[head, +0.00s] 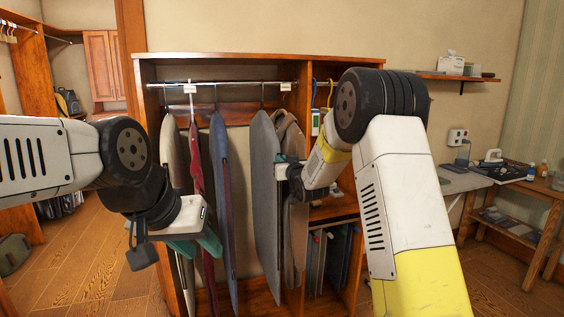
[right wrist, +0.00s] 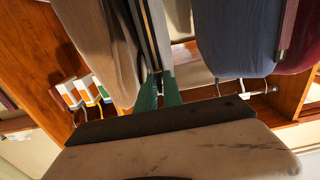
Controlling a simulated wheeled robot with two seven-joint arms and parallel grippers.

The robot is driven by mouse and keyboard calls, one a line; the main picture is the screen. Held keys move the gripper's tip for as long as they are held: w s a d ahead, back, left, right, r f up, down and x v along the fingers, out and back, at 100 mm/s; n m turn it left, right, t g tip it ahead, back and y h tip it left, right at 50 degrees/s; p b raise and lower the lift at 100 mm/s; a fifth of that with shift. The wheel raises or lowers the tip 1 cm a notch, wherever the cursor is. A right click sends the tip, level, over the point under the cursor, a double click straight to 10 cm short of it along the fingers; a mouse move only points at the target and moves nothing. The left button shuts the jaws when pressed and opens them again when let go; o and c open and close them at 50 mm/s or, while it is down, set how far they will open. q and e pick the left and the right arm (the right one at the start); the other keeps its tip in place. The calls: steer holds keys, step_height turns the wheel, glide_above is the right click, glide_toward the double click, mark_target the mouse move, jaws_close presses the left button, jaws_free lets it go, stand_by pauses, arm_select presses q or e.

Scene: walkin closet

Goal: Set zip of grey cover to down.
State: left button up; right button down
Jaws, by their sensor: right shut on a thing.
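The grey cover (head: 265,190) hangs from the rail in the middle of the wardrobe, its narrow zip side turned to the right. My right gripper (head: 290,174) is at this side, in the upper half of the cover. In the right wrist view its green fingertips (right wrist: 158,92) are close together on the zip line of the cover (right wrist: 153,40). The zip pull itself is hidden between them. My left gripper (head: 196,244) is in front of the left garments, pointing down, with its green fingers apart and nothing seen between them.
A red garment (head: 194,165) and a blue cover (head: 220,185) hang left of the grey cover, and a brown garment (head: 296,210) hangs close on its right. The wardrobe's wooden divider (head: 307,110) stands to the right. A side table (head: 512,185) with small items is far right.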

step_height(320, 180, down, 44)
stand_by(0.4)
steer(key=c, duration=1.6)
jaws_free()
steer(key=shift+w, duration=0.1)
glide_toward(279, 260)
steer(key=shift+s+d+r, duration=0.15)
steer(key=shift+s+d, duration=0.15)
steer(key=shift+s, duration=0.35)
